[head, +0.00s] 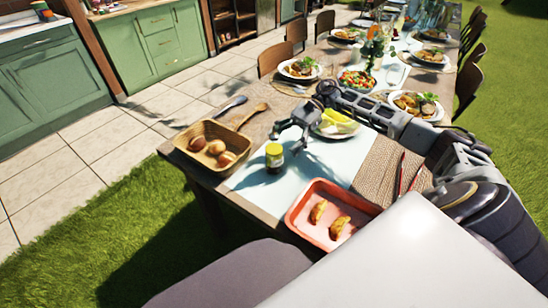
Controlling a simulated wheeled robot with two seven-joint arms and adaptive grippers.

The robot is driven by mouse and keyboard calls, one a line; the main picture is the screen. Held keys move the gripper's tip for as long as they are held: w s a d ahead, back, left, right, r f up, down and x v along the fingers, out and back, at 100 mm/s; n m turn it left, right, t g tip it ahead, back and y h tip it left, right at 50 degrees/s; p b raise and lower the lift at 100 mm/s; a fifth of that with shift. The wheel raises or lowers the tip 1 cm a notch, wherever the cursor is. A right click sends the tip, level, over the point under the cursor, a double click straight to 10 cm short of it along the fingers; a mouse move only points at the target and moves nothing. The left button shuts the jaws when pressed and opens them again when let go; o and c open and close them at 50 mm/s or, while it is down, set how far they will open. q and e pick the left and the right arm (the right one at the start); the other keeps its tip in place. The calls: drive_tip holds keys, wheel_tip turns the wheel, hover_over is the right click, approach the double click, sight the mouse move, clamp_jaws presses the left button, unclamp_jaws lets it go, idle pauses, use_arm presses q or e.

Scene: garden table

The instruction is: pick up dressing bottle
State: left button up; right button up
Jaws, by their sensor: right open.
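A small bottle (274,159) with a yellow-green cap stands upright on the pale cloth near the table's front end; I take it for the dressing bottle. My right gripper (286,141) reaches in from the right, with its fingers spread and empty. In the picture it is just above and to the right of the bottle, and I see no contact. My left gripper is not in view.
A basket (180,140) with brown round items stands left of the bottle. A red tray (293,214) with two pastry-like pieces is in front. A plate (322,132) with yellow food sits by my right gripper. Filled plates and glasses crowd the far table.

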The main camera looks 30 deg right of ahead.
sight(267, 160)
drive_tip(key=shift+x, duration=2.6)
drive_tip(key=shift+s+r, duration=0.1)
drive_tip(key=shift+s, duration=0.05)
drive_tip(key=c, duration=1.3)
drive_tip(key=shift+c, duration=0.2)
drive_tip(key=shift+r, duration=0.1)
